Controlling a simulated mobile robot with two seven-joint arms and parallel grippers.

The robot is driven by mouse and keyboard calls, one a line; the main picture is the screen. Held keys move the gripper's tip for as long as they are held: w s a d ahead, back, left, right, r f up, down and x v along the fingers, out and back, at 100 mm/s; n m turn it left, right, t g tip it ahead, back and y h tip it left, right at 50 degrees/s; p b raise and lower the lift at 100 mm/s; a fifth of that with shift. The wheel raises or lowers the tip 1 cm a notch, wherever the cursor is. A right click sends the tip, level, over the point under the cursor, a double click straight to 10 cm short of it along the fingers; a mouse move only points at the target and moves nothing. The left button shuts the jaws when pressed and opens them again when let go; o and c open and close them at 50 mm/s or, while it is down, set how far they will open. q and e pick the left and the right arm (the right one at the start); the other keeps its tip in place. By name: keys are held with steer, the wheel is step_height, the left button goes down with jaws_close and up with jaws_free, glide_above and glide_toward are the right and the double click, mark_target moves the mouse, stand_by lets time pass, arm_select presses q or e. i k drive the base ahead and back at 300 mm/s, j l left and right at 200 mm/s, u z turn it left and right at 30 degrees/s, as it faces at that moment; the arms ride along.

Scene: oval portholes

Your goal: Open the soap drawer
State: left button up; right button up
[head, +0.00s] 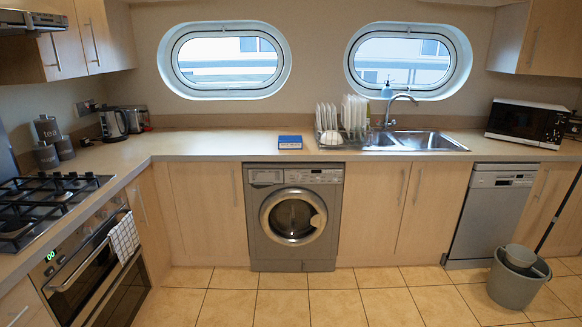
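The soap drawer (264,177) is at the upper left of the grey washing machine (262,252) in the head view. Its front looks flush with the machine's control panel, so it appears shut. The machine stands under the counter in the middle, and its round door (293,216) looks shut. Neither of my grippers is in the head view.
A blue box (290,142) lies on the counter (212,143) above the machine. A dish rack (343,138) and sink (428,141) are to its right. A grey bucket (514,286) stands on the floor at right. The tiled floor (335,303) before the machine is clear.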

mark_target(256, 176)
steer(key=i, duration=1.05)
steer(key=i+u, duration=0.1)
steer(key=i, duration=1)
steer(key=i+l, duration=0.2)
steer(key=i, duration=0.85)
